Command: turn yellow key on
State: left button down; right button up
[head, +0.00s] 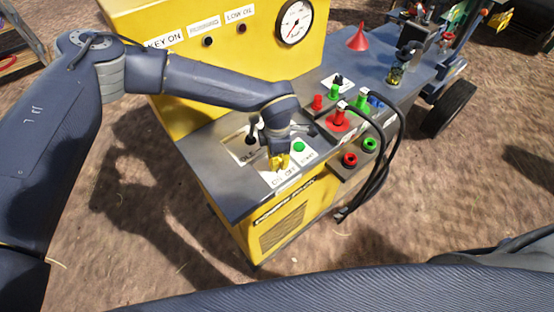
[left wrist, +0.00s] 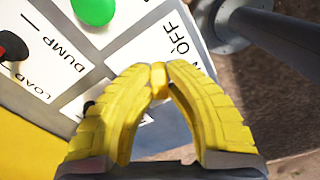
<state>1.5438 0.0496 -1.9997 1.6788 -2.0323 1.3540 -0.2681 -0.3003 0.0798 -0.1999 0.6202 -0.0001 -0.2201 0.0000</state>
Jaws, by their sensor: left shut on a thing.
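My left gripper (head: 280,161) reaches down to the key plate at the front right corner of the yellow machine's grey top. In the left wrist view its yellow fingertips (left wrist: 160,82) are shut on the small yellow key (left wrist: 158,78), which stands between them. The fingers cover part of the white plate (left wrist: 170,45), where the word OFF shows beyond them. The key is hardly visible in the head view, and I cannot tell which way it is turned. My right gripper is not in view.
A green button (head: 299,146) sits just right of my left gripper. The yellow back panel (head: 243,60) carries a gauge (head: 295,21) and labels. A red cone (head: 358,39) stands behind.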

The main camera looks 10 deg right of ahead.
pick_arm(q)
jog(key=shift+m, duration=0.4)
jog(key=c, duration=1.4)
grip_release()
jog(key=shift+o, duration=0.2)
notch_tip(320, 180, up, 12)
